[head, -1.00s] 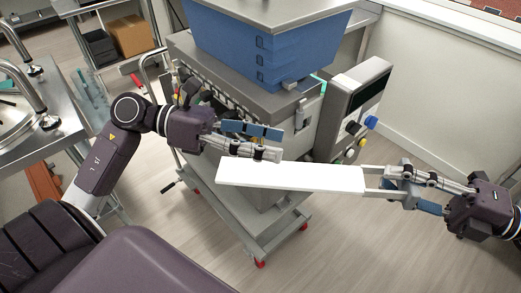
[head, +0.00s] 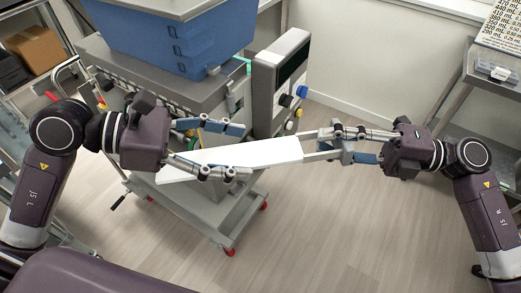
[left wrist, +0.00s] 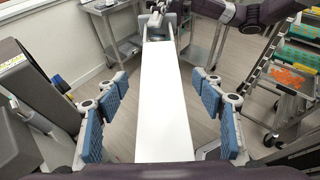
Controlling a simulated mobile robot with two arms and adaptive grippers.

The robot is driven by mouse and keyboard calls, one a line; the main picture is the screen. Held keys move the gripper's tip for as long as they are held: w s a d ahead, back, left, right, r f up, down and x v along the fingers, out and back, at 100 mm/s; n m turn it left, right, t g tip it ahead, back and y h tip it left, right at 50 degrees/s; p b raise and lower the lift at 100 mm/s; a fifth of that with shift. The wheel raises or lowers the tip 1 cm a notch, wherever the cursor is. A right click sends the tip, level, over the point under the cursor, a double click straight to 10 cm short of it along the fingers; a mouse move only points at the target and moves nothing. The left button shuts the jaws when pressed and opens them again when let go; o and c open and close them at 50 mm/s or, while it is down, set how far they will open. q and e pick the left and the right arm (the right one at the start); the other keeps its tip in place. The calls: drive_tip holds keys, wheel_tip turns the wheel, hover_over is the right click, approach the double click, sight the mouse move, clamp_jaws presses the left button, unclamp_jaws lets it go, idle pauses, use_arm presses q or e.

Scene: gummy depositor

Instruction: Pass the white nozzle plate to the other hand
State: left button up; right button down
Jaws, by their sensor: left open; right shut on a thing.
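The white nozzle plate (head: 270,153) is a long, flat white bar held in the air, in front of the machine. My right gripper (head: 318,146) is shut on its right end. My left gripper (head: 243,151) is open around the left part of the plate. One finger is beyond the plate and the other overlaps its near edge. In the left wrist view the plate (left wrist: 164,105) runs lengthwise between the blue finger pads, with a gap on both sides. My right gripper shows at its far end (left wrist: 158,30).
The machine with a blue hopper (head: 165,35) stands close behind my left gripper, on a wheeled frame. Its control panel (head: 280,85) has coloured knobs. A metal table (head: 495,75) is at the right. The floor (head: 340,225) below the plate is clear.

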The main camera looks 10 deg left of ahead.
sight(258, 153)
use_arm(q)
drive_tip(key=shift+x, duration=2.7)
use_arm(e)
drive_tip(key=shift+r, duration=0.1)
use_arm(q)
drive_tip(key=shift+c, duration=0.6)
drive_tip(key=c, duration=1.3)
drive_tip(key=shift+c, duration=0.3)
use_arm(e)
drive_tip(key=c, duration=1.3)
unclamp_jaws()
use_arm(q)
drive_tip(key=shift+r, duration=0.1)
use_arm(e)
drive_tip(key=shift+d, duration=0.1)
